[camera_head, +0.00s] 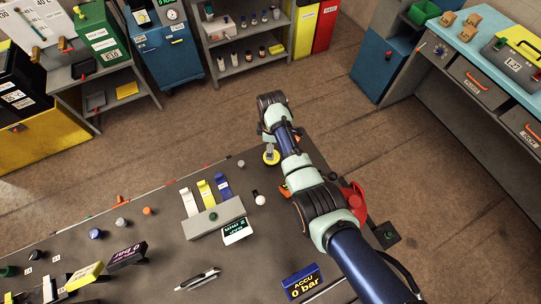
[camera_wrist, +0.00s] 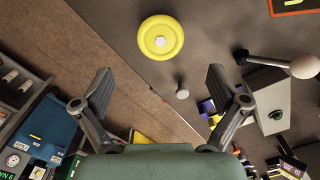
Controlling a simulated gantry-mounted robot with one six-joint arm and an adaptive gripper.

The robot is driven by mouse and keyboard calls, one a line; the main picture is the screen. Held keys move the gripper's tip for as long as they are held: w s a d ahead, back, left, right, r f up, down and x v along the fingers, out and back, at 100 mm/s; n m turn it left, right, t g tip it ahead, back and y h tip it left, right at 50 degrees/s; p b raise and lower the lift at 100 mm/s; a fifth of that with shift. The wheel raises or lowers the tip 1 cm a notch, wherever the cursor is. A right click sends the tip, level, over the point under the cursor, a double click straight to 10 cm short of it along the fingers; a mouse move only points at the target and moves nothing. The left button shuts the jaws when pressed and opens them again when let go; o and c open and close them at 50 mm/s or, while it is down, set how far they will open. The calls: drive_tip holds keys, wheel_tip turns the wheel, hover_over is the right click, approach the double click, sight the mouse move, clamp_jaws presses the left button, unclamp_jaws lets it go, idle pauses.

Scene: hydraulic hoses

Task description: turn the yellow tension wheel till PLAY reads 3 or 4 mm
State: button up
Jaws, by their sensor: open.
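The yellow tension wheel (camera_wrist: 160,37) shows in the wrist view as a round disc with a pale hub, ahead of my fingers. In the head view the yellow wheel (camera_head: 271,158) sits near the far edge of the bench, partly covered by a grey part above it. My gripper (camera_wrist: 160,76) is open and empty, its two fingers spread wide. The wheel lies beyond the fingertips and apart from them. A black sign with pink text (camera_head: 126,256) and a small display with green text (camera_head: 236,231) stand on the bench; I cannot read a PLAY value on either.
A grey block with white, yellow and blue levers (camera_head: 213,217) stands left of my arm. A white ball knob (camera_head: 261,200) is near the wheel. A blue ACCU sign reading 0 bar (camera_head: 301,283) is at the front. Open floor (camera_head: 200,130) lies beyond the bench.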

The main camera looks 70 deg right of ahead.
wheel_tip(320, 180, down, 8)
drive_tip(key=b, duration=0.2)
drive_tip(key=shift+r+b, duration=0.15)
drive_tip(key=shift+b, duration=0.15)
drive_tip(key=c, duration=1.1)
